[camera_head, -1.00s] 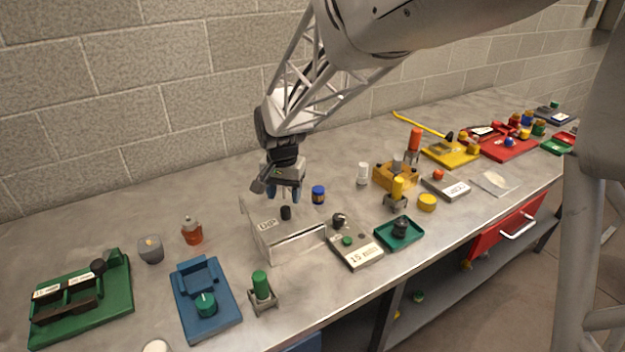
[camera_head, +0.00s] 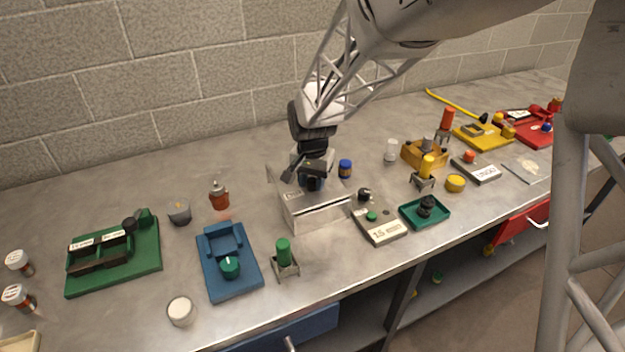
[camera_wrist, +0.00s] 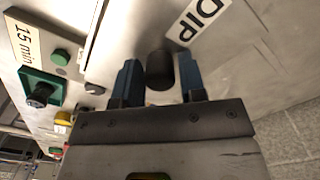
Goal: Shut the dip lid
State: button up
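The dip box (camera_head: 322,217) is a pale metal box in the middle of the bench. Its lid (camera_head: 298,203) carries a DIP label and a black knob, and the lid with its knob (camera_wrist: 160,70) fills much of the wrist view. My gripper (camera_head: 313,186) is low over the box and hides the knob in the head view. In the wrist view my gripper's two blue fingers (camera_wrist: 160,80) are apart, one on each side of the knob, with narrow gaps. I cannot tell how far the lid stands open.
A 15 min timer box (camera_head: 380,228) with a green button stands close right of the dip box. A green tray (camera_head: 441,220) is beyond it. A blue holder (camera_head: 243,275) and a green cylinder on a stand (camera_head: 284,252) are to the left. A blue jar (camera_head: 345,168) stands behind.

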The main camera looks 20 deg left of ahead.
aim_at(314, 192)
grip_shut()
jog(key=shift+s+d, duration=0.5)
jog(key=shift+s, duration=0.05)
jog(key=shift+o, duration=1.9)
grip_release()
jog(key=shift+r, duration=0.1)
notch_tip(314, 192, up, 8)
jog(key=shift+f, duration=0.2)
